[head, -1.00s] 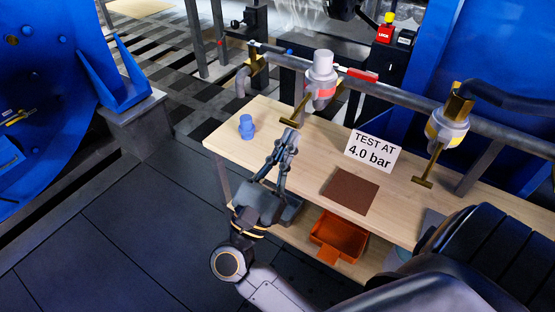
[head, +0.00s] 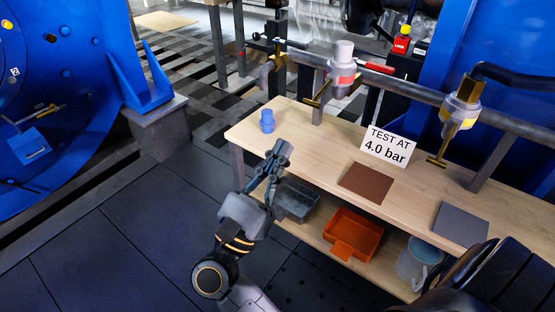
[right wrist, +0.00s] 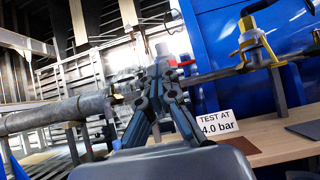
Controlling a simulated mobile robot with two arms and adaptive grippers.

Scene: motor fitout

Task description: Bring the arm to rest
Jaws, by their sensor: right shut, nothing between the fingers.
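My right gripper (head: 276,156) is shut and empty in the head view. It hangs in the air at the near left edge of the wooden bench (head: 312,150), and overlaps that edge in the picture. In the right wrist view its fingertips (right wrist: 160,72) meet, with the pipe and bench behind them. My left gripper is not in view.
A blue plug (head: 267,121) stands on the bench's left end. A pipe with two valves (head: 342,68) (head: 461,108) runs behind a "TEST AT 4.0 bar" sign (head: 390,146). Brown (head: 366,183) and grey (head: 461,223) mats lie on top; an orange bin (head: 354,235) sits below.

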